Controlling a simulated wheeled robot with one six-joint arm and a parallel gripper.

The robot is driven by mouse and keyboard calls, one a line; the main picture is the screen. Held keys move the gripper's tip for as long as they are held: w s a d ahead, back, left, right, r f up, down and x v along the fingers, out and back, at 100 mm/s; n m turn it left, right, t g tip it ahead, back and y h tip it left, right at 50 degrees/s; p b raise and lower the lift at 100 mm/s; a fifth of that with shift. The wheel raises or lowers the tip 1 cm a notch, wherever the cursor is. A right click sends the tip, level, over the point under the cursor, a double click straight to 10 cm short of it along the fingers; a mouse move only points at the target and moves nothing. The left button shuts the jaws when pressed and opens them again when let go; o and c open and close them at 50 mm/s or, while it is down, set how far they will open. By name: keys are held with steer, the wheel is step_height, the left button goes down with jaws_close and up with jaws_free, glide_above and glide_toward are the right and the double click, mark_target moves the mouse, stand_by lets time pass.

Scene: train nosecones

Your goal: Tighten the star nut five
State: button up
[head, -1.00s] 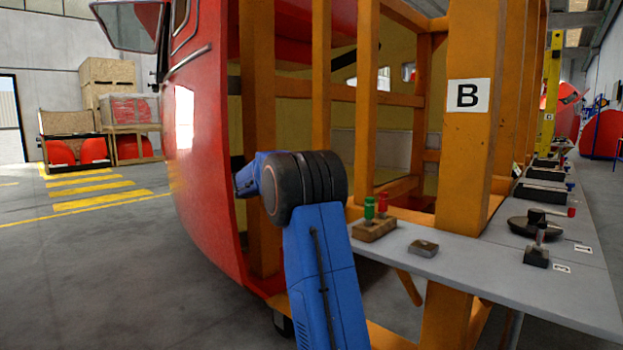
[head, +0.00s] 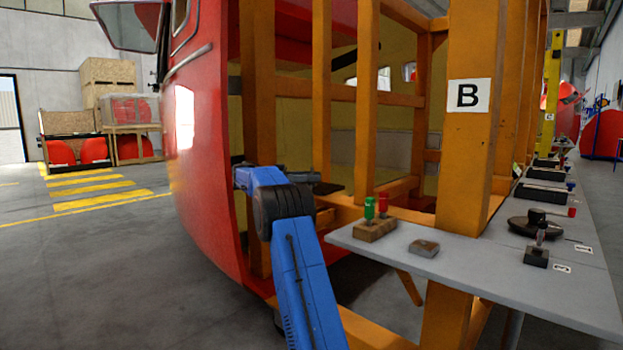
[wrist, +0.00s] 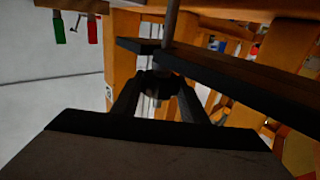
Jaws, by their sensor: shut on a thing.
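In the wrist view my gripper (wrist: 158,92) has its two dark fingers closed around a small dark star nut (wrist: 160,80). The nut sits at the end of a grey rod (wrist: 172,22), against a long black clamp plate (wrist: 225,75). No number on the nut is readable, so I cannot confirm that it is five. A dark flat piece (head: 327,188) shows just right of the arm.
A grey shelf table (head: 385,255) stands right of my arm. It carries a wooden block (head: 375,231) with green and red-handled tools, and a small metal block (head: 424,248). An orange post marked B (head: 467,130) rises behind it. Open floor lies to the left.

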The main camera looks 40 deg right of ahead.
stand_by(0.3)
steer(key=o, duration=1)
steer(key=shift+o, duration=0.2)
